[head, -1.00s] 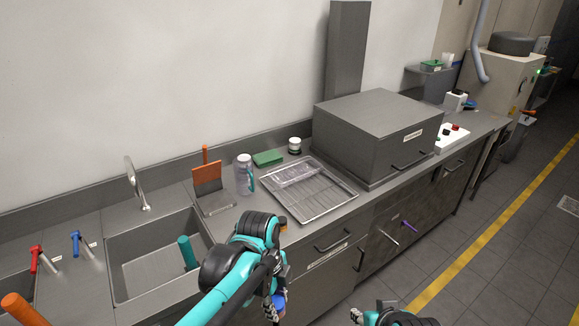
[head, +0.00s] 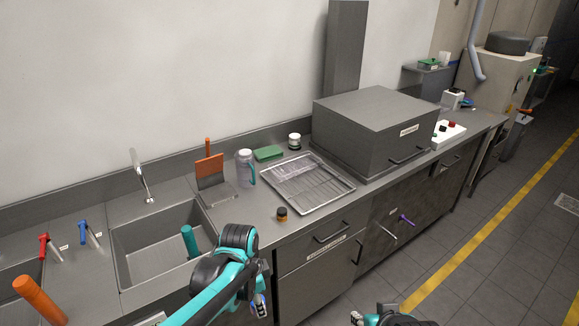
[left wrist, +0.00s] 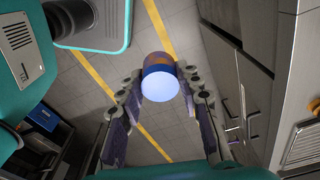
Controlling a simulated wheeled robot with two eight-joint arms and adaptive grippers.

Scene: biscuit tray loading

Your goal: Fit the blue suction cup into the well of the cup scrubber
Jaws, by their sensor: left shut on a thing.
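My left gripper (head: 258,306) hangs low in front of the counter, off its front edge. In the left wrist view (left wrist: 160,88) its fingers are shut on a short round piece with a pale blue face, a blue band and a brownish far end. It looks like the blue suction cup (left wrist: 157,86). A teal upright cylinder (head: 189,241) stands in the sink; I cannot tell whether it is the cup scrubber, and no well shows. My right gripper (head: 357,318) shows only partly at the bottom edge, and its opening is unclear.
The sink (head: 135,262) is at left. A wire-racked tray (head: 325,192), a clear bottle (head: 245,168), a scraper on a stand (head: 209,170), a green sponge (head: 268,153) and a small dark jar (head: 281,214) stand on the counter. A grey oven box (head: 375,125) is at right. The floor is open.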

